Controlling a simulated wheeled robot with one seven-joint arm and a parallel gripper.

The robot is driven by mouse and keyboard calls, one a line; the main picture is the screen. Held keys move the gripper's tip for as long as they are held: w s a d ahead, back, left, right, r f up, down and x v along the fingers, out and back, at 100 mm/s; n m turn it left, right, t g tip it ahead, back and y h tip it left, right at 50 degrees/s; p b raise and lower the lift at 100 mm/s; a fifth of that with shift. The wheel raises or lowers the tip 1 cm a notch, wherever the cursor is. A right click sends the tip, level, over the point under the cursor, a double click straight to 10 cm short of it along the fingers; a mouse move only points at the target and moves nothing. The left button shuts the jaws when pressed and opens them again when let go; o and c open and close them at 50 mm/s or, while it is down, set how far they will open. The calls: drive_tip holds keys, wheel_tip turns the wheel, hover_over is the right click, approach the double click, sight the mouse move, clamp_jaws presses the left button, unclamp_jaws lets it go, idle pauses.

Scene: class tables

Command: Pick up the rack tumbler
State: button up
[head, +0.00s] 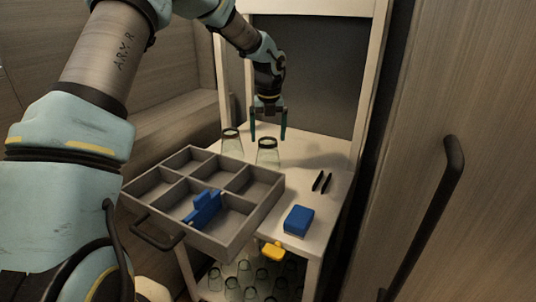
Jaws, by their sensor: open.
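Two clear glass tumblers with dark rims stand on the white rack's top shelf, behind the grey tray. The right tumbler (267,154) is close below my gripper, and the left tumbler (231,143) stands a little to its left. Several more tumblers (251,275) stand on the lower shelf. Which one is the rack tumbler I cannot tell. My gripper (268,139) is open and points down, its two dark fingers apart above or just behind the right tumbler.
A grey compartment tray (266,203) with a dark handle holds a blue object (203,208) and overhangs the front of the white shelf (325,208). A blue block (298,220), two dark sticks (321,182) and a yellow item (273,251) are nearby. A door with a black handle (430,210) stands right.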

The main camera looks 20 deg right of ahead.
sight(268, 140)
drive_tip(key=shift+w+f+p, duration=0.15)
drive_tip(key=shift+f, duration=0.7)
drive_tip(key=shift+w+f+p, duration=0.15)
drive_tip(key=shift+f, duration=0.7)
drive_tip(key=shift+r, duration=0.1)
clamp_jaws()
